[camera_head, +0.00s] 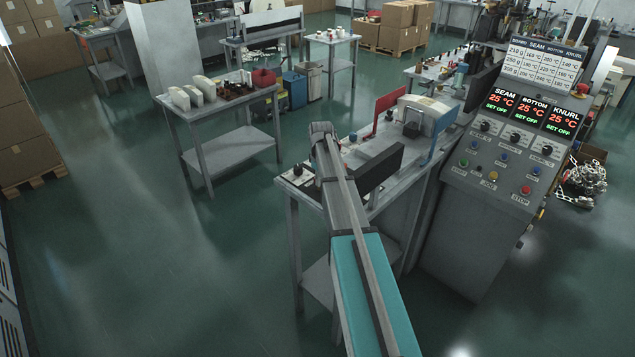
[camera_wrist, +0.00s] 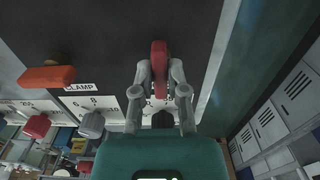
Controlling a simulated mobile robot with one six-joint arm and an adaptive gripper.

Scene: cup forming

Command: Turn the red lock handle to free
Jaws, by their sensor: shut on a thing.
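In the wrist view, the red lock handle (camera_wrist: 159,52) stands at the middle top against a dark panel, long side pointing up the picture. My gripper (camera_wrist: 160,72) has its two grey fingers closed on it, one on each side. The handle's lower part and any label beside it are partly hidden by the fingers. In the head view, my arm reaches to the bench with the machine, and the handle and my fingertips cannot be made out there.
In the wrist view, an orange-red handle (camera_wrist: 45,76) sits left beside a CLAMP label (camera_wrist: 80,87). A grey knob (camera_wrist: 92,124) and a red knob (camera_wrist: 37,125) are lower left. In the head view, a control console (camera_head: 480,215) stands right of the bench; open floor lies left.

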